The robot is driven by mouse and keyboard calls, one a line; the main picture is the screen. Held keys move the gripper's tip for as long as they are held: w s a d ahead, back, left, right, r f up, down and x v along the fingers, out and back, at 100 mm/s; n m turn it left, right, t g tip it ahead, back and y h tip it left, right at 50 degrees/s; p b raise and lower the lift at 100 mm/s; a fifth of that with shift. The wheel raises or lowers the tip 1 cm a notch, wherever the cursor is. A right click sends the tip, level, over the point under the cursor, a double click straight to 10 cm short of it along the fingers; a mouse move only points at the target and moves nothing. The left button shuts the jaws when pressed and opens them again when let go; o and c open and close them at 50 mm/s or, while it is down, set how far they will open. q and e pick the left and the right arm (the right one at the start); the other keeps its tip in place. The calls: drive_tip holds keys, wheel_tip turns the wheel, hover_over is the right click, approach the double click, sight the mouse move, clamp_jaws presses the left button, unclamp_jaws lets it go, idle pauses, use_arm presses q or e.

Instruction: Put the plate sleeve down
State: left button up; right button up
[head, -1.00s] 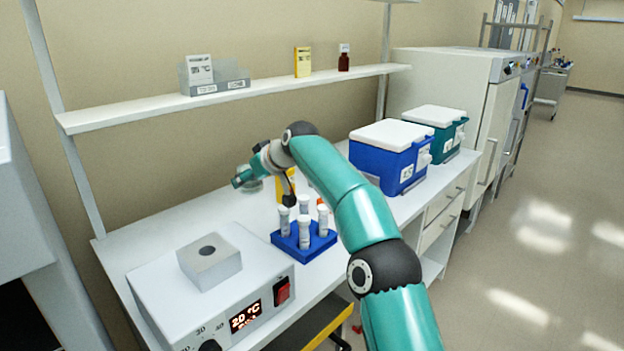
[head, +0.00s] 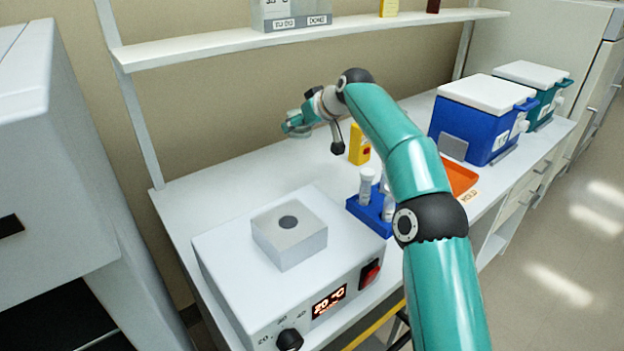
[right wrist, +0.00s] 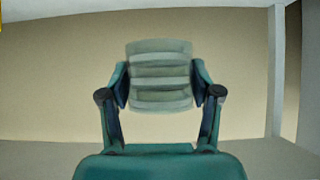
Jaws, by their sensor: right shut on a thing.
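The plate sleeve (right wrist: 160,78) is a pale, translucent stack of banded layers, upright in the right wrist view. My right gripper (right wrist: 160,92) is shut on it, with one finger on each side. In the head view my right gripper (head: 296,124) is small and lies over the back of the white bench (head: 200,205), close to the wall. The sleeve is mostly hidden there, and I cannot tell its height above the bench. My left gripper is not in view.
A heater with a grey block (head: 290,235) stands at the bench front. A blue tube rack (head: 366,212), yellow object (head: 359,145), orange tray (head: 460,178) and blue cooler (head: 482,120) stand rightward. A shelf (head: 300,40) runs above. The back-left bench is clear.

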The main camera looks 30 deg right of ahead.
wheel_tip(320, 180, down, 12)
drive_tip(key=b, duration=0.3)
drive_tip(key=shift+r, duration=0.15)
drive_tip(key=shift+f+b, duration=0.5)
drive_tip(key=shift+f, duration=1.85)
drive_tip(key=o, duration=1.2)
drive_tip(key=shift+o, duration=0.2)
drive_tip(key=shift+s, duration=0.1)
drive_tip(key=b+v, duration=0.1)
drive_tip(key=v, duration=1.1)
drive_tip(key=shift+r, duration=0.1)
